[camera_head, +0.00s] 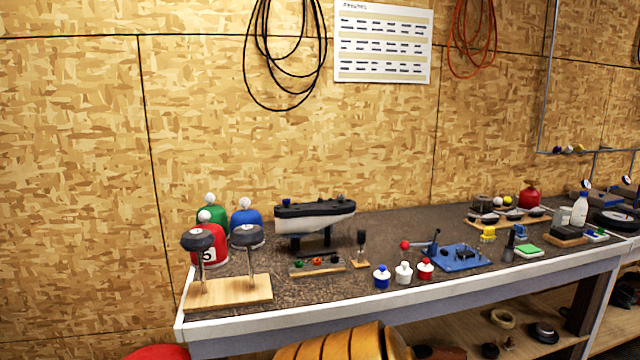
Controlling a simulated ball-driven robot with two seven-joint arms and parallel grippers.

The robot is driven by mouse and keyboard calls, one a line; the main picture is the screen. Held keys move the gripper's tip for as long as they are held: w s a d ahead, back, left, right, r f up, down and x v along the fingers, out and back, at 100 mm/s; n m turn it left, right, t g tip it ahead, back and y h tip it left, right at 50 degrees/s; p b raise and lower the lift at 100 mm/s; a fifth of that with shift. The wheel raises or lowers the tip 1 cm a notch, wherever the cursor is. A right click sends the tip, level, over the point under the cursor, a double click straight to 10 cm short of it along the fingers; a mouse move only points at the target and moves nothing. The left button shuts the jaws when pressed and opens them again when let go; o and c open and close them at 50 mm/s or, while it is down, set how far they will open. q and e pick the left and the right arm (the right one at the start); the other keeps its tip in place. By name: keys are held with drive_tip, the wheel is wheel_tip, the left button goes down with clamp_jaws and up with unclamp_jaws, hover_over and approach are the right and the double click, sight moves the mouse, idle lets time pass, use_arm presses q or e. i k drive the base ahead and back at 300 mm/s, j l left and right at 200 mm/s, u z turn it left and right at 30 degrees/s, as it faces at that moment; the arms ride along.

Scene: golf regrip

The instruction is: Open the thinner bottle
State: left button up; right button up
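A white bottle (580,209) stands upright towards the right end of the workbench (350,283), next to a small wooden block; it is the likeliest thinner bottle, but I cannot read a label. Its top looks closed, though it is too small to be sure. Neither of my grippers is in view.
Golf clubheads stand on a wooden base (228,292) at the left, before coloured head covers. A shelf lies below.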

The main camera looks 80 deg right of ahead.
sight(580, 208)
drive_tip(key=z, duration=4.2)
drive_tip(key=i+l, duration=0.1)
